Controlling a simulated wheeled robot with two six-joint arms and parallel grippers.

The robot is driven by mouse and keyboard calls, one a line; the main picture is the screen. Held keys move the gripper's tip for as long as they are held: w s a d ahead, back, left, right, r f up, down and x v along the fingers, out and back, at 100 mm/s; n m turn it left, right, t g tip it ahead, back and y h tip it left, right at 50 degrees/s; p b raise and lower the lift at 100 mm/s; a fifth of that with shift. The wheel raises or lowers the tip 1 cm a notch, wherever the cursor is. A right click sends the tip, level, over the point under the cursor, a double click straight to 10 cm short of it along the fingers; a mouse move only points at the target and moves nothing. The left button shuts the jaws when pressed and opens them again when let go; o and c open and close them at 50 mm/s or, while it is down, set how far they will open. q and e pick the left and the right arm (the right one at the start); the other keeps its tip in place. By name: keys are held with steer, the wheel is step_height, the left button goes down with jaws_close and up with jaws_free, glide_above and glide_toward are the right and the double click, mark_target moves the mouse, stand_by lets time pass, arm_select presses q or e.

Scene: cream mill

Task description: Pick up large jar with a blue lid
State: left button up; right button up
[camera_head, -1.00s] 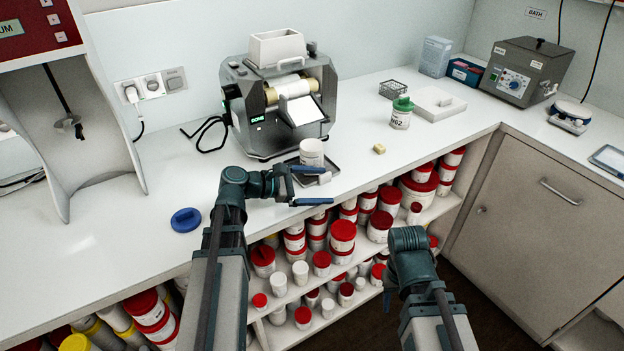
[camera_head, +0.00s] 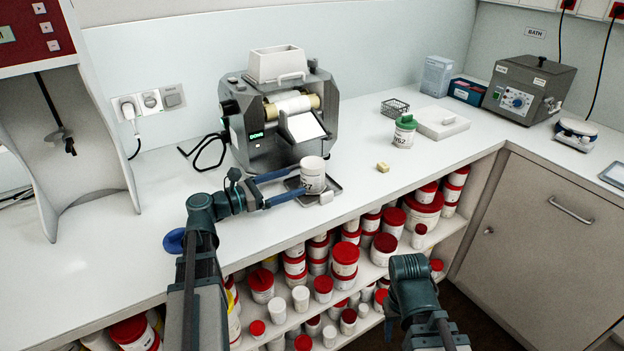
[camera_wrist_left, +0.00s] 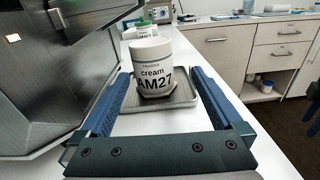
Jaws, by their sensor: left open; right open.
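A white jar (camera_head: 313,172) labelled "cream AM27" stands upright on a small grey tray (camera_head: 330,186) in front of the roller mill; no blue lid shows on it. My left gripper (camera_head: 302,181) is open, its blue fingers pointing at the jar from the left. In the left wrist view the jar (camera_wrist_left: 152,70) stands just beyond and between the spread fingertips, with no grip on it. A round blue lid (camera_head: 174,240) lies on the counter at left, partly hidden by my left arm. My right gripper (camera_head: 388,322) hangs low before the shelves, mostly hidden.
The grey roller mill (camera_head: 280,115) stands close behind the tray. A green-lidded jar (camera_head: 404,132), a small yellowish block (camera_head: 383,167) and a white lidded box (camera_head: 440,122) are to the right. Red-lidded jars (camera_head: 345,260) fill the shelves below the counter edge.

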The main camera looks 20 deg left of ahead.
mark_target(301, 175)
arm_select(q)
steer(key=shift+w+a+n+t, duration=0.3)
steer(key=shift+w+a, duration=0.05)
steer(key=shift+a, duration=0.3)
steer(key=shift+d, duration=0.1)
steer(key=x, duration=0.6)
steer(key=shift+w+d, duration=0.2)
steer(key=shift+w, duration=0.1)
steer(key=x, duration=0.5)
steer(key=shift+d+f, duration=0.1)
steer(key=shift+c, duration=0.3)
steer(key=c, duration=1.1)
steer(key=shift+o, duration=0.2)
